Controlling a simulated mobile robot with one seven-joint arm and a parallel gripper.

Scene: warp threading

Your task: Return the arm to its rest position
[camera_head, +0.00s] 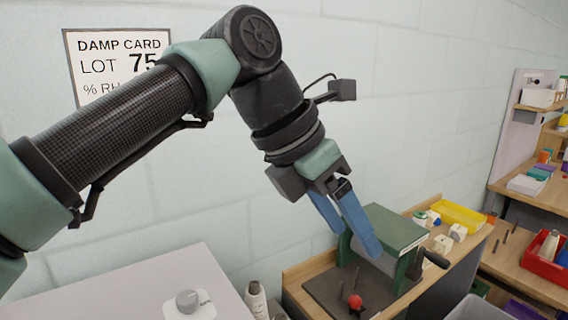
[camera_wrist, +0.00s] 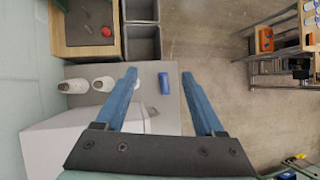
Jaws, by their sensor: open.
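My arm reaches in from the left across the head view, raised in front of the pale block wall. My gripper (camera_head: 356,240) has two blue fingers pointing down and to the right, in front of a green box-like device on the bench. In the wrist view my gripper (camera_wrist: 160,72) shows its two fingers spread wide apart, with nothing between the tips. A small blue object (camera_wrist: 164,83) on a grey surface shows beyond the gap, well below the fingers.
A green-topped device (camera_head: 395,230) with a crank and a red knob (camera_head: 355,302) stands on the wooden bench. White bottles (camera_head: 256,299) stand beside a grey-white cabinet (camera_head: 130,290). A yellow tray (camera_head: 462,216) and a red bin (camera_head: 548,262) lie right. Open floor (camera_wrist: 210,50) shows in the wrist view.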

